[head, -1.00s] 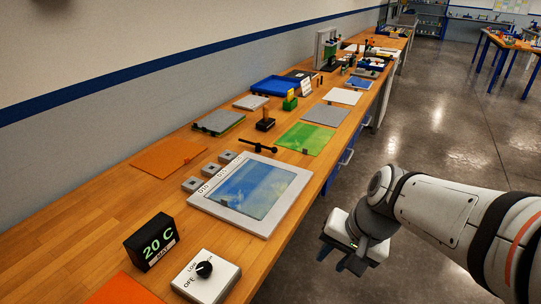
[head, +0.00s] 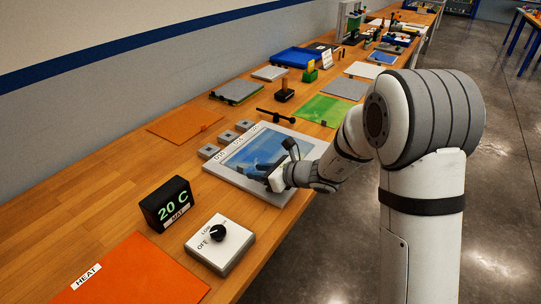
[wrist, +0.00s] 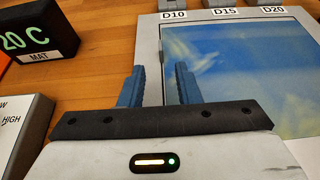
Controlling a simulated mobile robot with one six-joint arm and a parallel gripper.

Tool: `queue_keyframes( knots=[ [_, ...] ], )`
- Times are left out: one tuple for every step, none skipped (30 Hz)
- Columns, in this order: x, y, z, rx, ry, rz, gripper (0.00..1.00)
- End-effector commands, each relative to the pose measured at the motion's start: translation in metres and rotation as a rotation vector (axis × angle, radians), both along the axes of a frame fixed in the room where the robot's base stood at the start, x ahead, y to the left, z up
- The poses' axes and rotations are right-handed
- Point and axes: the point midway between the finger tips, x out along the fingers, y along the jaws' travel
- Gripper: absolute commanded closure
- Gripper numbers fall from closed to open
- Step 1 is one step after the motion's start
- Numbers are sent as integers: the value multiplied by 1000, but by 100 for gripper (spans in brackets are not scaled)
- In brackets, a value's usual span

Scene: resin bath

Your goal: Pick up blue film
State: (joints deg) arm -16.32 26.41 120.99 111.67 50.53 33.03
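A light-grey framed bath (head: 288,195) lies flat on the wooden bench, and its pane is blue with pale yellow-green patches. The blue surface (head: 245,151) is the only film-like blue area near my gripper; I cannot tell whether it is a separate film or liquid. The wrist view shows it on the right (wrist: 235,70). My gripper (head: 272,160) is over the front part of the bath.
A black "20 C MAT" display (head: 169,204) and a white knob box (head: 220,243) stand nearer. An orange HEAT mat (head: 130,272) lies in front. Small grey blocks (head: 226,137) labelled D10, D15 and D20 line the bath's back. A green sheet (head: 326,110) lies beyond.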

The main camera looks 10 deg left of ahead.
Motion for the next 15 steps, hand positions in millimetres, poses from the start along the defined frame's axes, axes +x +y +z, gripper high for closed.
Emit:
queue_keyframes(
  knots=[
    [2,6,-2,-1,1,3,70],
    [3,9,-3,0,1,3,70],
    [4,13,-4,-1,1,3,70],
    [6,16,-4,-1,0,4,70],
    [8,19,-5,-2,-1,4,70],
    [10,24,-6,-1,-1,5,70],
    [12,29,-6,-1,-1,5,70],
    [14,33,-7,-2,-2,5,70],
    [17,39,-8,-3,-1,6,70],
    [18,43,-10,-3,-1,6,70],
    [20,46,-12,-3,-1,5,70],
    [22,50,-15,-2,0,5,70],
    [23,52,-16,-3,-2,4,70],
    [24,54,-16,-2,-2,4,70],
    [24,56,-17,-2,-3,5,70]
  ],
)
